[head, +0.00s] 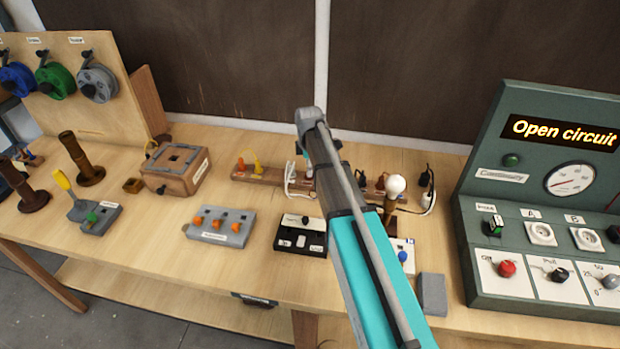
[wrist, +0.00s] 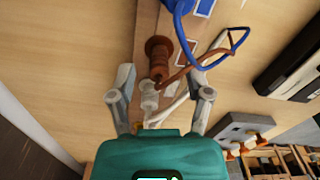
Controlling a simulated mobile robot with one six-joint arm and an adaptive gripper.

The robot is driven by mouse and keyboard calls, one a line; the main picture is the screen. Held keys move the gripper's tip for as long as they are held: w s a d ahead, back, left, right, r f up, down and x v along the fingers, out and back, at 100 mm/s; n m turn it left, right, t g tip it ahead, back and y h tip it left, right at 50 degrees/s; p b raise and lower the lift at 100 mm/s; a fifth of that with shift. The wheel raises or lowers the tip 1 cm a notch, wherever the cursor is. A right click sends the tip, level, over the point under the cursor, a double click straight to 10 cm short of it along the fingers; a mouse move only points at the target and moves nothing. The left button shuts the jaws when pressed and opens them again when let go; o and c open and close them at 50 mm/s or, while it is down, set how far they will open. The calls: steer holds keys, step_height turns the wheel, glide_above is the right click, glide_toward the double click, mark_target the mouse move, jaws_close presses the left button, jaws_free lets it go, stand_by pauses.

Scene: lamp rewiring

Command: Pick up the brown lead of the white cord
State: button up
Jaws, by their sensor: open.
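In the wrist view my gripper (wrist: 161,80) is open, with one finger on each side of a small whitish fitting (wrist: 149,98) and a brown ribbed post (wrist: 158,50). A brown lead (wrist: 178,77) runs from beside the fitting up to the right, passing close to the right finger. A blue lead (wrist: 187,45) loops next to it, and a pale cord (wrist: 176,108) lies between the fingers lower down. Nothing is clearly gripped. In the head view a white cord (head: 290,180) shows beside my arm; my arm hides the fingertips and the brown lead.
A wooden rail (head: 268,175) with orange and yellow plugs lies left of my arm. A bulb (head: 396,186) on a stand and a grey block (head: 432,294) are to its right. A black box (head: 300,235) sits in front. A green tester (head: 530,200) stands at right.

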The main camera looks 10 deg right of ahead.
steer(key=shift+f+b, duration=1.1)
steer(key=shift+f, duration=0.3)
jaws_close()
